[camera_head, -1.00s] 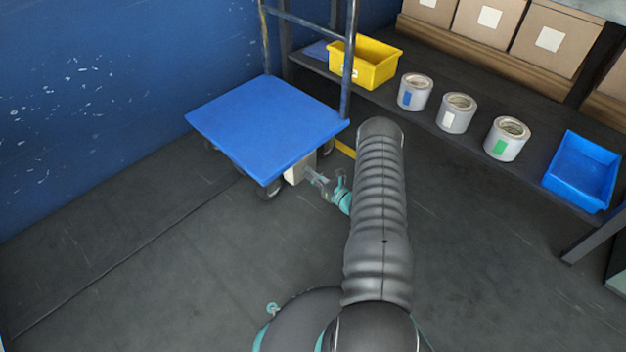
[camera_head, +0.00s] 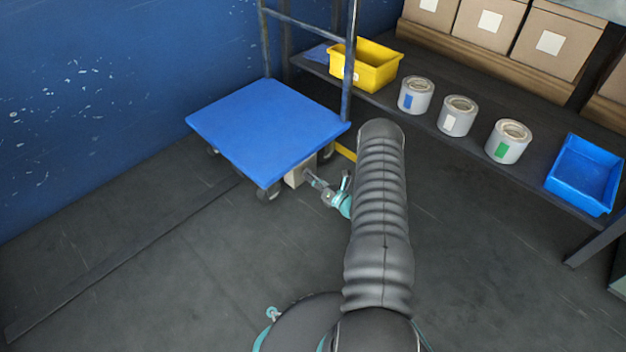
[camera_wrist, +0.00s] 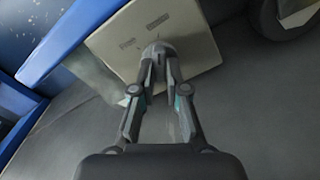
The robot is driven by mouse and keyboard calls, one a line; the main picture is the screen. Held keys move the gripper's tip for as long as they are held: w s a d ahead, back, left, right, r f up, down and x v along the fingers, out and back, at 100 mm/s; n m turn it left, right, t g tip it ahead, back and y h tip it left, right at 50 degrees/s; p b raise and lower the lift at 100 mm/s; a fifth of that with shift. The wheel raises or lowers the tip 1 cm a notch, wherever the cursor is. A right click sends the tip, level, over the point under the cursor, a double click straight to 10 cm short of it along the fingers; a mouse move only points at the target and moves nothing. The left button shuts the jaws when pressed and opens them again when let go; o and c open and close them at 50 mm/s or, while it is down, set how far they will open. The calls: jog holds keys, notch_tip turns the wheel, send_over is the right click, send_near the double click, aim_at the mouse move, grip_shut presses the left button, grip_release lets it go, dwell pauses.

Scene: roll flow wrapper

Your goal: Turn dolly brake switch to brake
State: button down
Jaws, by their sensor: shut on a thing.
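The dolly (camera_head: 262,128) has a blue flat deck and stands on the dark floor at the left of the head view. A beige brake box (camera_head: 297,175) hangs under its near right side; in the wrist view the box (camera_wrist: 185,35) appears as a tilted pale plate with small markings too blurred to read. A grey brake switch (camera_wrist: 157,50) sticks out of the plate. My gripper (camera_wrist: 158,75) is shut on the switch, with a fingertip on each side. The fingers hide part of the switch. In the head view my gripper (camera_head: 314,181) reaches the box from the right.
A dark shelf at the right holds a yellow bin (camera_head: 365,68), several grey cans (camera_head: 457,116) and a blue tray (camera_head: 585,175). A blue wall (camera_head: 100,80) is behind the dolly. The floor (camera_head: 150,270) in front is clear.

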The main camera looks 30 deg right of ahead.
jog(key=c, duration=1.2)
grip_release()
jog(key=shift+a, duration=0.1)
jog(key=shift+s, duration=0.1)
jog(key=v, duration=1.2)
